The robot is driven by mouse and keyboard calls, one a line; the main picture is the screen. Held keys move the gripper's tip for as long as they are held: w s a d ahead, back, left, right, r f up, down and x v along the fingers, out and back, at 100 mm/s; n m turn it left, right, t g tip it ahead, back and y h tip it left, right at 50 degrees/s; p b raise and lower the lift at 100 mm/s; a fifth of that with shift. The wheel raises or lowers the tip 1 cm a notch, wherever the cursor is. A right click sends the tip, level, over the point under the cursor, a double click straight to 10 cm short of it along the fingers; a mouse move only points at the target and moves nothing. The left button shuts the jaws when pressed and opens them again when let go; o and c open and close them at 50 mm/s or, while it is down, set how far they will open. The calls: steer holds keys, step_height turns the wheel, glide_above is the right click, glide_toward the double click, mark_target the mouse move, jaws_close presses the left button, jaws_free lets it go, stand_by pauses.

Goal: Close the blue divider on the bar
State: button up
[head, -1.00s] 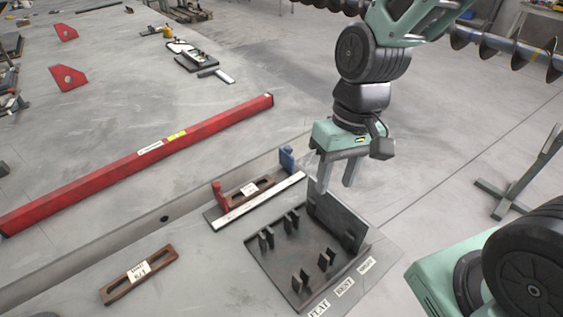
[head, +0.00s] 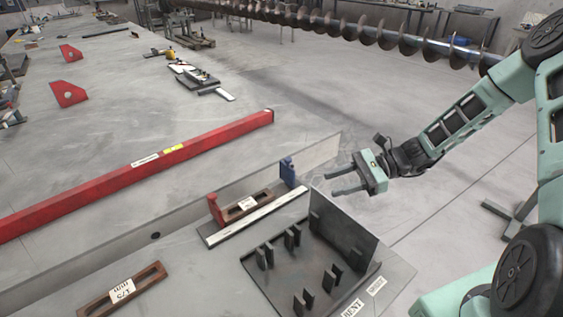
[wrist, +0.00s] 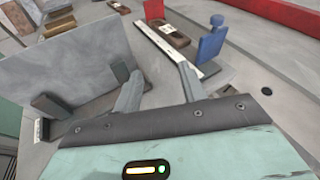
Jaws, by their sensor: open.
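The blue divider (head: 287,171) stands upright at the far right end of a white-edged bar (head: 258,213) on the grey surface. It also shows in the wrist view (wrist: 212,44), just beyond my right finger. A red divider (head: 215,208) stands at the bar's other end. A brown slotted block (head: 262,197) with a white label lies between the two dividers. My gripper (head: 331,183) is open and empty, to the right of the blue divider and apart from it in the head view. Its fingers point left, toward the divider.
A dark fixture plate (head: 285,268) with upright prongs and a tall back plate (head: 345,228) stands close below my gripper. A long grey rail (head: 110,248) runs behind the bar. A red beam (head: 110,182) lies farther back. Another slotted block (head: 123,290) lies front left.

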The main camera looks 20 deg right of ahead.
mark_target(287, 170)
steer(key=w+d+m+t+y, duration=0.2)
steer(key=w+d+m+t, duration=0.2)
steer(key=w+m+t, duration=0.1)
steer(key=x, duration=0.5)
steer(key=p+x, duration=0.1)
steer(key=x, duration=0.5)
steer(key=p+x, duration=0.1)
steer(key=x, duration=0.4)
steer(key=shift+w+a+r, duration=0.15)
steer(key=shift+a+r, duration=0.2)
steer(key=shift+r, duration=0.05)
